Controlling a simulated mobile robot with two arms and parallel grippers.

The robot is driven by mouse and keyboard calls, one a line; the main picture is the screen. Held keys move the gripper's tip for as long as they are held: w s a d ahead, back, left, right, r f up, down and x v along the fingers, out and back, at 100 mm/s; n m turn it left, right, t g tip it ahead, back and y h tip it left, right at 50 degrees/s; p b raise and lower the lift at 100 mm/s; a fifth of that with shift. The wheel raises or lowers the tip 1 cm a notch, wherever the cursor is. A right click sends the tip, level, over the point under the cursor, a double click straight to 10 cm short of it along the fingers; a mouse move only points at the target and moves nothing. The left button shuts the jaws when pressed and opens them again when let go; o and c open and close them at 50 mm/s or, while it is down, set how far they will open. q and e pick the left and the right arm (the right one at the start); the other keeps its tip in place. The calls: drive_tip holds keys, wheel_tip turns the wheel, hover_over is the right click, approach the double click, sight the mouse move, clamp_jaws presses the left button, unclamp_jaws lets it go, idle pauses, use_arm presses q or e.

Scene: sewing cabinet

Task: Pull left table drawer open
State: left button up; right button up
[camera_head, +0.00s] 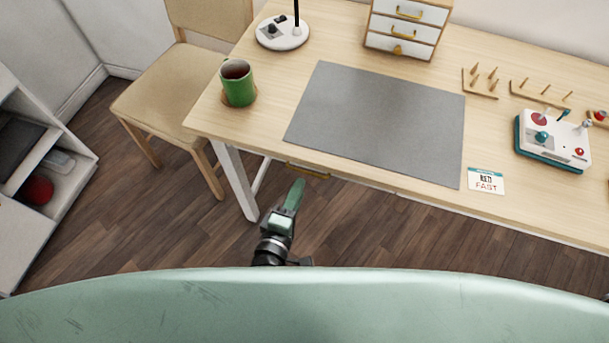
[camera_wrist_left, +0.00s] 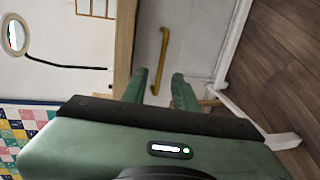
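The left table drawer (camera_wrist_left: 195,42) has a pale front under the tabletop and appears shut. Its brass bar handle shows below the table's front edge in the head view (camera_head: 308,171) and ahead of my fingers in the left wrist view (camera_wrist_left: 164,55). My left gripper (camera_head: 296,192) is just in front of the handle, below the tabletop edge. In the left wrist view, its two green fingers stand apart with the handle's near end lined up between their tips; I cannot tell if they touch it. My right gripper is not in view.
The wooden table (camera_head: 270,100) carries a grey mat (camera_head: 380,120), a green mug (camera_head: 238,85), a lamp base (camera_head: 283,33) and a small drawer box (camera_head: 400,45). A chair (camera_head: 170,95) stands at the left. The floor before the table is clear.

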use_arm(q)
drive_tip(key=x, duration=0.6)
drive_tip(key=shift+s, duration=0.1)
clamp_jaws()
idle(1.2)
